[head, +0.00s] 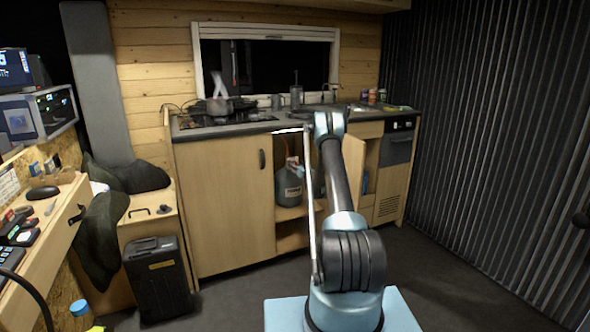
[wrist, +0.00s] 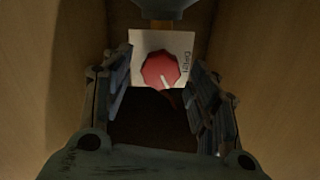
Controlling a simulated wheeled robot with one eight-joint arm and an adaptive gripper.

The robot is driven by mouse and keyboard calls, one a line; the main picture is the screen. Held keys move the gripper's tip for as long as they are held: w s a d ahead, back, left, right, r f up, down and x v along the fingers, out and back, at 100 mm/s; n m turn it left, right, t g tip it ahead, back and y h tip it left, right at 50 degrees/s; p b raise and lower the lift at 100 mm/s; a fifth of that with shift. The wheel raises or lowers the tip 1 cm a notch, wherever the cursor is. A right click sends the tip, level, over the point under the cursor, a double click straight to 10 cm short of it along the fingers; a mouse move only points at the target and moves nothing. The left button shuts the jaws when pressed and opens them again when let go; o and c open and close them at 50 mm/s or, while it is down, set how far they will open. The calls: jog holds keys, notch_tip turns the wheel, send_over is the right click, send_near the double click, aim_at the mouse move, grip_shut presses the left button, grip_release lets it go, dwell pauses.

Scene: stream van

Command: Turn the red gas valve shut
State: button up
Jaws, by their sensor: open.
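The red gas valve (wrist: 161,70) is an octagonal red knob with a white pointer line, on a pale square plate (wrist: 148,40) with sideways lettering. In the wrist view it sits ahead of and between my gripper's fingers. My gripper (wrist: 160,98) is open, with one dark finger on each side and nothing between the pads. The knob looks a little beyond the fingertips; whether they touch it I cannot tell. The white pointer slants down and slightly right. In the head view my arm hides the valve and gripper.
Wooden walls (wrist: 248,45) close in on both sides of my gripper. In the head view, a grey gas bottle (head: 289,187) stands in the open cupboard under the counter (head: 225,127). A cupboard door (head: 225,210) is to its left. Dark floor (head: 430,290) is clear at right.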

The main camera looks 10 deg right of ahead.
jog(key=shift+w+a, duration=0.15)
jog(key=shift+w, duration=0.25)
jog(key=c, duration=1.1)
jog(key=shift+o, duration=0.2)
jog(key=shift+m, duration=2.9)
jog(key=shift+d, duration=0.2)
jog(key=o, duration=1.1)
jog(key=shift+c, duration=0.2)
jog(key=shift+s, duration=0.1)
